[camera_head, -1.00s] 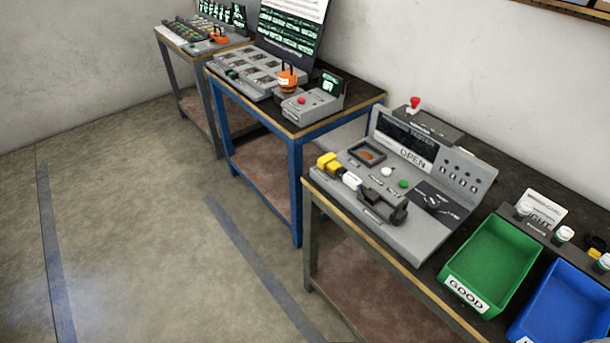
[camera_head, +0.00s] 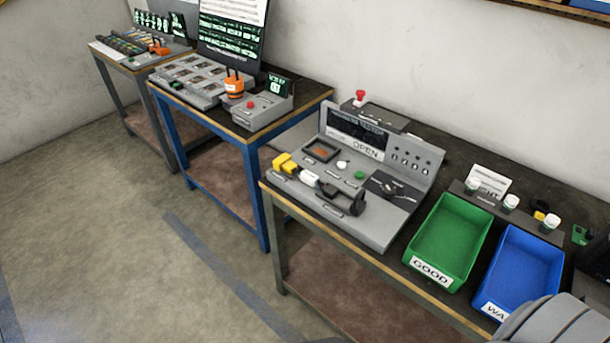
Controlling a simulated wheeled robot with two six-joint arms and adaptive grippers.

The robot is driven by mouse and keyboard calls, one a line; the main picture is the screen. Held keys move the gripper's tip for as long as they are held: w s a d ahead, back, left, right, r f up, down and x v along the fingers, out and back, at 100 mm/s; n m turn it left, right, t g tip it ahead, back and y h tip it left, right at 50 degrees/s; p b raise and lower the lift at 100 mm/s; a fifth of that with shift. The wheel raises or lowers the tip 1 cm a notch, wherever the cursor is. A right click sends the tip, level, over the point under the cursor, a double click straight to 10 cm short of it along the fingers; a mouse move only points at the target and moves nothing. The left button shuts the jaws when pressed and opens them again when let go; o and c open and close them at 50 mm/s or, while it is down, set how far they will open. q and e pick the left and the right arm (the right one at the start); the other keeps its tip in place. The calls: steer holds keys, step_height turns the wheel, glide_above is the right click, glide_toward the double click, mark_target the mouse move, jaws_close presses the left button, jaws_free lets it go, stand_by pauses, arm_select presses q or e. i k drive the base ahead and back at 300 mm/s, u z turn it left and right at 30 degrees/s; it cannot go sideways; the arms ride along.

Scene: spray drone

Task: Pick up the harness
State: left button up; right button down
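The likely harness is a row of connectors lying along the front left of the grey tester (camera_head: 380,226). It has a yellow plug (camera_head: 284,163), a white connector (camera_head: 309,178) and a black block (camera_head: 345,199). Any wire between them is too small to make out. The tester's display reads OPEN. Neither gripper is in view. A grey rounded part at the bottom right corner looks like my own arm.
A green bin (camera_head: 447,240) marked GOOD and a blue bin (camera_head: 524,268) stand right of the tester. Small white-capped jars (camera_head: 510,203) stand behind them. A blue-framed bench (camera_head: 255,195) with an orange device (camera_head: 234,87) is to the left. The floor in front is clear.

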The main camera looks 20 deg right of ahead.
mark_target(330, 192)
steer(key=u, duration=0.25)
steer(key=i, duration=1.7)
steer(key=z, duration=2.95)
